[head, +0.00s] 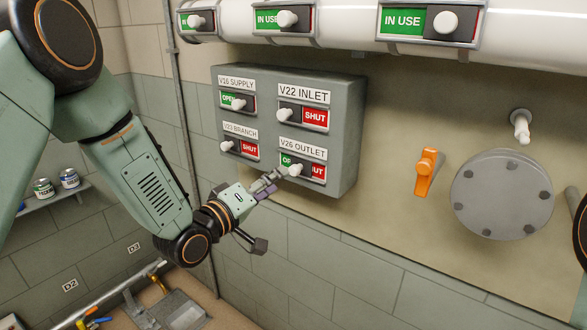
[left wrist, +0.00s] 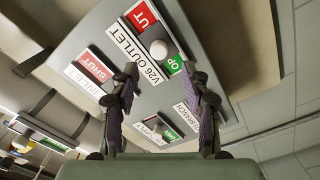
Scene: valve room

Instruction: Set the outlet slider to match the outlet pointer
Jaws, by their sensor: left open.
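The outlet slider, labelled V26 OUTLET, is at the lower right of the grey panel. Its white knob (head: 295,170) stands near mid-slot, with part of the green "OP" on its left and part of the red "UT" on its right. In the left wrist view the knob (left wrist: 158,49) is just ahead of the fingertips, between their lines. My left gripper (head: 274,183) is open at the slider's left, close to the knob; contact cannot be told. It also shows in the left wrist view (left wrist: 161,78). No labelled outlet pointer can be made out. My right gripper is out of view.
The grey panel (head: 346,130) also bears the V16 SUPPLY (head: 238,103), V22 INLET (head: 286,115) and V23 BRANCH (head: 227,146) sliders. An orange lever (head: 426,173) and a round bolted plate (head: 502,194) are on the wall right. A white pipe with "IN USE" sliders runs above.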

